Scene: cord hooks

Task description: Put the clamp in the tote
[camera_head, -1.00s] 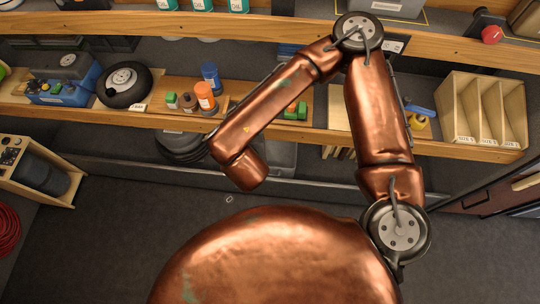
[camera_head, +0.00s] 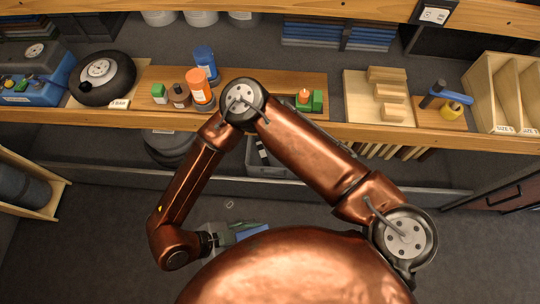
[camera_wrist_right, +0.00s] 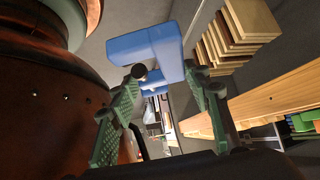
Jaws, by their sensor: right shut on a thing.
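The blue clamp (camera_wrist_right: 150,48) is a C-shaped body with a dark screw end, seen between the green fingers of my right gripper (camera_wrist_right: 163,80) in the wrist view. The right gripper is shut on it. In the head view the clamp (camera_head: 253,233) shows in part beside my right gripper (camera_head: 232,236), low and in front of the shelf, above the floor; my copper body hides part of it. A grey tote (camera_head: 268,171) stands below the shelf, partly covered by my right arm, with a black-and-white item in it. My left gripper is not in view.
The wooden shelf (camera_head: 380,134) spans the scene above the tote. On it are orange (camera_head: 199,86) and blue (camera_head: 206,60) bottles, a black round tank (camera_head: 103,78), wooden blocks and a blue-handled tool (camera_head: 455,89). Open dark floor (camera_head: 95,215) lies at left.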

